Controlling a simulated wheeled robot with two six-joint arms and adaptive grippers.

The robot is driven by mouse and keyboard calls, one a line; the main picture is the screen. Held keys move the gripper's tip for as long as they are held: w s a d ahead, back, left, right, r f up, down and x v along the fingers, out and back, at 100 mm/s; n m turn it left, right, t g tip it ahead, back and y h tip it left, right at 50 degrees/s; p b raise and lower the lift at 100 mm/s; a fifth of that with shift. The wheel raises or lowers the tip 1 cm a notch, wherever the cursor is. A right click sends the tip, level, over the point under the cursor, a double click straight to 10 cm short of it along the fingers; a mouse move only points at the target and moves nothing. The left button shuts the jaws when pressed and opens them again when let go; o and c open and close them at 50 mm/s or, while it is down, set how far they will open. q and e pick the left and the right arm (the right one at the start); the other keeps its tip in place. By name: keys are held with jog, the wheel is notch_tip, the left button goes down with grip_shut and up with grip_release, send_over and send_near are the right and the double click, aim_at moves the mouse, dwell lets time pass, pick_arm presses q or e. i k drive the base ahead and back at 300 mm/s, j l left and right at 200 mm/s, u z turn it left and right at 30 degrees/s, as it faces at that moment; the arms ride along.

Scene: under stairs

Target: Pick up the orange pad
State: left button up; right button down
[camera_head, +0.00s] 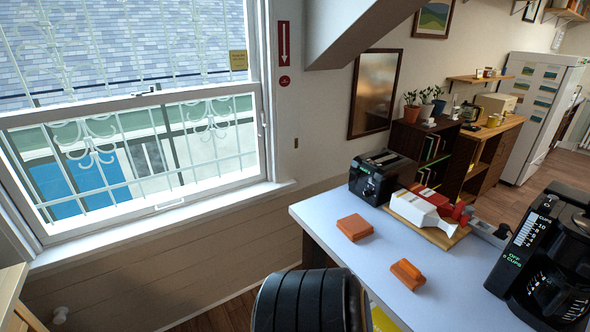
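Two orange things lie on the pale blue-grey tabletop (350,205). One is a flat, block-like orange pad (355,228) near the table's left edge. The other is a smaller orange piece (407,274) with a raised ridge, nearer to me and to the right. The frame does not settle which of them is the task's pad. They lie apart, with bare tabletop around each. Neither of my grippers shows in the head view.
A black toaster (382,176) stands at the table's back corner. A wooden board (438,236) holds red and white items. A black coffee maker (548,258) stands at right. A black banded, rounded object (308,302) is close at the table's front left edge.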

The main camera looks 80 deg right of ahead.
aim_at(404, 271)
jog(key=z, duration=0.9)
jog(key=l+z, duration=0.1)
jog(key=z, duration=1.7)
jog(key=i+z, duration=0.1)
jog(key=z, duration=0.8)
jog(key=u, duration=3.95)
jog(key=z, duration=3.95)
